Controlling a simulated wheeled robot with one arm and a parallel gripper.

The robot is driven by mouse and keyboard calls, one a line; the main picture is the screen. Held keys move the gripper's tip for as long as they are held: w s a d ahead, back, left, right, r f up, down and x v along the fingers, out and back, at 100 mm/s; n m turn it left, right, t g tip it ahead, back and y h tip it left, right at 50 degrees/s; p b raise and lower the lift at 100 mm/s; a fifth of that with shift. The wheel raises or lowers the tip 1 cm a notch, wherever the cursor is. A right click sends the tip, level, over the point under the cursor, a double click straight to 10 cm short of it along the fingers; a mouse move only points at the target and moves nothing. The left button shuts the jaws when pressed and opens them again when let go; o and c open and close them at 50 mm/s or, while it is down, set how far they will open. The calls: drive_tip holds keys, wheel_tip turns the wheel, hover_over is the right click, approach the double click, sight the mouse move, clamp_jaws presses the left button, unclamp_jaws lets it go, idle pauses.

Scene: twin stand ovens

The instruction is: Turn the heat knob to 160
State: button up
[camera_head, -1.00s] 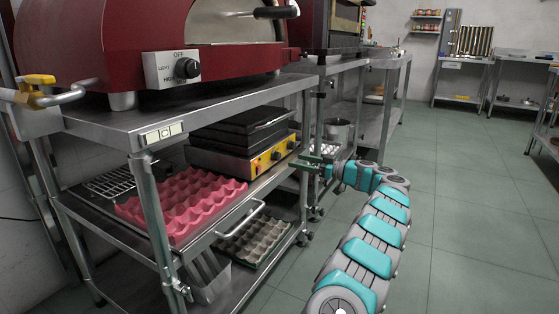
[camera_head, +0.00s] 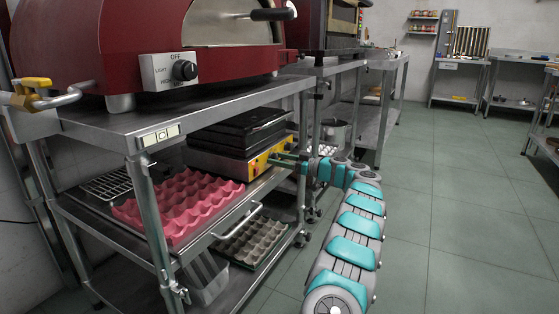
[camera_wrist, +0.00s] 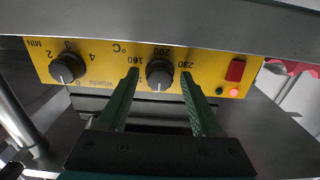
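The heat knob (camera_wrist: 160,73) is a round black dial on the yellow control panel (camera_wrist: 100,64) of a contact grill (camera_head: 222,160). Markings 160, 200 and 230 with °C surround it in the wrist view; I cannot clearly read where its pointer stands. My gripper (camera_wrist: 160,80) is open, with one green finger on each side of this knob. I cannot tell whether the fingers touch it. In the head view my gripper (camera_head: 285,160) is at the right end of the yellow panel, and the knob is too small to make out there.
A timer knob (camera_wrist: 66,68) marked in MIN is left of the heat knob. A red switch (camera_wrist: 235,70) and a lit red lamp (camera_wrist: 233,92) are on its right. The steel shelf (camera_head: 230,95) lies above the grill. A pink egg tray (camera_head: 180,205) sits beside it.

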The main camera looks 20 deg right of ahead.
clamp_jaws()
idle(0.3)
drive_tip(key=m, duration=0.5)
drive_tip(key=shift+r, duration=0.1)
drive_tip(key=m+p, duration=0.2)
drive_tip(key=m, duration=0.4)
drive_tip(key=shift+m, duration=0.4)
drive_tip(key=m+p, duration=0.3)
drive_tip(key=m, duration=0.3)
drive_tip(key=shift+r, duration=0.2)
drive_tip(key=m+p, duration=0.3)
drive_tip(key=m, duration=0.1)
drive_tip(key=shift+f+m+p, duration=0.15)
drive_tip(key=shift+m+p, duration=0.2)
drive_tip(key=shift+m, duration=0.65)
